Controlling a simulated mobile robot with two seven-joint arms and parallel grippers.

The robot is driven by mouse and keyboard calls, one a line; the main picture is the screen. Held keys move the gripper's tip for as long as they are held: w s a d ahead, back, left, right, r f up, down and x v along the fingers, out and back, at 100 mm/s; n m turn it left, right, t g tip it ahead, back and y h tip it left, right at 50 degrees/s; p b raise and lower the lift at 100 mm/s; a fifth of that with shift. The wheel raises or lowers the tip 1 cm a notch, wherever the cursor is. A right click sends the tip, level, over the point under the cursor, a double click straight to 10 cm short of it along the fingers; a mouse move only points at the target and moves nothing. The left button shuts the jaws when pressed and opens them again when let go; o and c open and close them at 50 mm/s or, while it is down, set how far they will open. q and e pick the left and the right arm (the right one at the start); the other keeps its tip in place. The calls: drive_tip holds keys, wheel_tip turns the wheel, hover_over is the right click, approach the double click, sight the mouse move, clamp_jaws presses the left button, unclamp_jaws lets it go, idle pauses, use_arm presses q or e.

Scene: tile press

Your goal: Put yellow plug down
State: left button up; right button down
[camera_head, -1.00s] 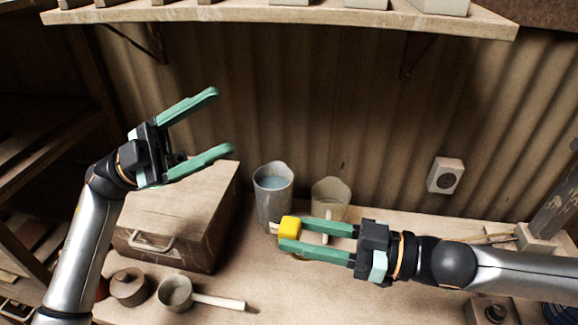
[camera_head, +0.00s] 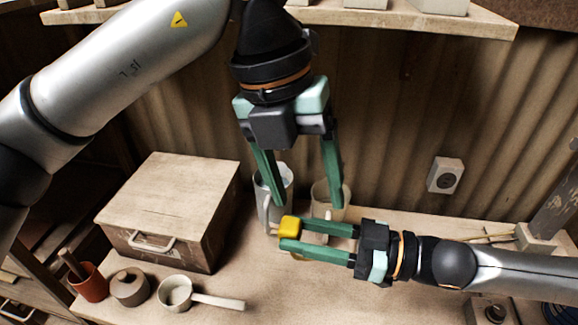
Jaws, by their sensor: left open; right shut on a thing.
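The yellow plug (camera_head: 289,227) is a small yellow block, held off the bench between the fingertips of my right gripper (camera_head: 292,237). My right gripper is shut on it, in front of the two cups at the middle of the bench. My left gripper (camera_head: 310,204) is open and empty. It points down from above, with its fingers in front of the cups and its tips just above the yellow plug. Part of the plug is hidden by the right fingers.
A grey cup (camera_head: 270,195) and a beige cup (camera_head: 336,196) stand behind the grippers, partly hidden. A wooden box (camera_head: 170,205) stands left, with a ladle (camera_head: 178,293), lidded pot (camera_head: 130,287) and red pot (camera_head: 91,283) before it. A wall socket (camera_head: 445,175) is at right.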

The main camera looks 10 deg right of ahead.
sight(290, 223)
drive_tip(key=shift+s+a+r, duration=0.2)
drive_tip(key=shift+r, duration=0.05)
use_arm(q)
drive_tip(key=w+f, duration=0.1)
drive_tip(key=f, duration=0.2)
drive_tip(key=w+f+t+y, duration=0.1)
drive_tip(key=f, duration=0.3)
drive_tip(key=w+a+f+t+y, duration=0.1)
drive_tip(key=f, duration=0.3)
drive_tip(key=shift+w, duration=0.2)
drive_tip(key=shift+s+d+r, duration=0.1)
drive_tip(key=shift+d, duration=0.05)
clamp_jaws()
use_arm(e)
drive_tip(key=c, duration=0.8)
unclamp_jaws()
use_arm(q)
drive_tip(key=shift+a, duration=0.2)
use_arm(e)
drive_tip(key=o, duration=0.4)
drive_tip(key=shift+w+f, duration=0.1)
drive_tip(key=shift+f, duration=0.05)
drive_tip(key=shift+d, duration=0.1)
